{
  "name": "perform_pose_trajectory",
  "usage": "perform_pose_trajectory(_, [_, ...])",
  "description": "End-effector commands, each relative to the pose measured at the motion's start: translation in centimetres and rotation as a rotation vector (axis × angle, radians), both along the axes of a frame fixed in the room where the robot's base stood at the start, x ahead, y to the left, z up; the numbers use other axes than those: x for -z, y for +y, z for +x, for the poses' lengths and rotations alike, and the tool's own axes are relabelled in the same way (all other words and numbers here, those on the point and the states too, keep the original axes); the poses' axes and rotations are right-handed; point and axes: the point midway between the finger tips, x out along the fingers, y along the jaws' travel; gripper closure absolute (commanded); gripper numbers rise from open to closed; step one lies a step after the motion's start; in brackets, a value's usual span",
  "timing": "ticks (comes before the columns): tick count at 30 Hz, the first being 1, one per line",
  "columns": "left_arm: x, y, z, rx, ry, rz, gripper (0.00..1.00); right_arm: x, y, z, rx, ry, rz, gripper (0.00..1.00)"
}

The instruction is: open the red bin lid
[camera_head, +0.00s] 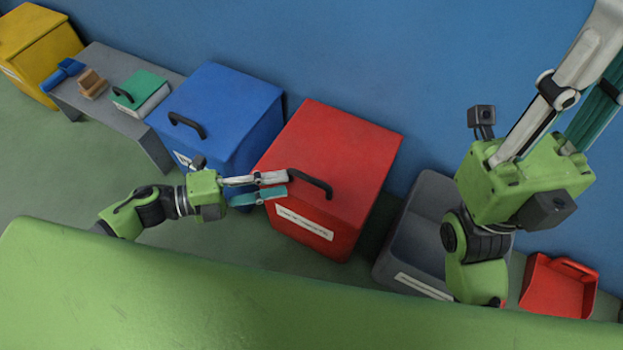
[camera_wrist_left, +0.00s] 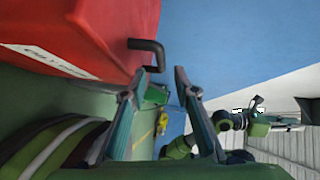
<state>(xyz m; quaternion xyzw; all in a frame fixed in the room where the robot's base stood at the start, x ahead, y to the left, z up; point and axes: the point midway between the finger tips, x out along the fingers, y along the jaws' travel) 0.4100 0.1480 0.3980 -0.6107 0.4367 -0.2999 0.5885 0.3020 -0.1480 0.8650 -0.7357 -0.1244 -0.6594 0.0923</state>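The red bin (camera_head: 335,150) stands against the blue wall with its lid down. A black handle (camera_head: 310,182) is at the lid's front edge. My left gripper (camera_head: 287,184) is beside the handle's left end, its fingers apart. In the left wrist view the red bin (camera_wrist_left: 85,40) fills the upper left, and the handle (camera_wrist_left: 148,46) stands out just beyond the open left gripper (camera_wrist_left: 165,72). I cannot tell whether a finger touches it. My right gripper is at the upper right of the head view, its fingers (camera_head: 585,80) apart and running out of frame, away from the bin.
A blue bin (camera_head: 225,100) stands close on the left. A grey bench (camera_head: 155,150) with small items and a yellow bin (camera_head: 40,45) stand farther left. A grey open bin (camera_head: 405,235) and a red tray (camera_head: 545,290) are to the right.

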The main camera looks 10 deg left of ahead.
Motion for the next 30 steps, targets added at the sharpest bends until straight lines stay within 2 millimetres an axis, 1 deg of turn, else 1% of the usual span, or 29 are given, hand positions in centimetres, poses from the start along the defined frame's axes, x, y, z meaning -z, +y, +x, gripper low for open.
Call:
perform_pose_trajectory(1, [0.4, -1.1, 0.6, 0.002, -0.005, -0.003, 0.72, 0.1, 0.0, -0.1, 0.001, -0.015, -0.001, 0.82])
perform_pose_trajectory(6, [0.8, -4.1, 2.1, 0.001, -0.004, -0.003, 0.72, -0.4, 0.1, -0.1, 0.002, -0.044, -0.003, 0.82])
perform_pose_trajectory(12, [1.1, -6.3, 3.2, 0.0, -0.001, -0.002, 0.72, -0.8, 0.2, -0.2, 0.004, -0.065, -0.005, 0.82])
perform_pose_trajectory(17, [1.2, -7.0, 3.5, -0.001, 0.001, -0.002, 0.72, -1.0, 0.2, -0.2, 0.004, -0.068, -0.006, 0.82])
perform_pose_trajectory(24, [1.2, -7.0, 3.5, -0.001, 0.001, -0.002, 0.72, -1.0, 0.3, -0.2, 0.004, -0.068, -0.008, 0.82])
perform_pose_trajectory(25, [1.2, -7.0, 3.5, -0.001, 0.001, -0.002, 0.78, -1.0, 0.3, -0.2, 0.004, -0.068, -0.008, 0.82])
perform_pose_trajectory(26, [1.1, -7.0, 3.5, -0.001, 0.001, -0.002, 0.85, -1.0, 0.3, -0.2, 0.004, -0.068, -0.008, 0.82])
perform_pose_trajectory(27, [1.1, -7.0, 3.5, -0.001, 0.001, -0.002, 0.96, -1.0, 0.3, -0.2, 0.003, -0.068, -0.007, 0.82])
perform_pose_trajectory(28, [1.1, -7.0, 3.5, -0.001, 0.001, -0.002, 1.0, -1.0, 0.3, -0.2, 0.003, -0.068, -0.007, 0.82])
perform_pose_trajectory(30, [1.1, -7.0, 3.5, -0.001, 0.001, -0.002, 1.0, -1.0, 0.3, -0.2, 0.003, -0.068, -0.007, 0.82])
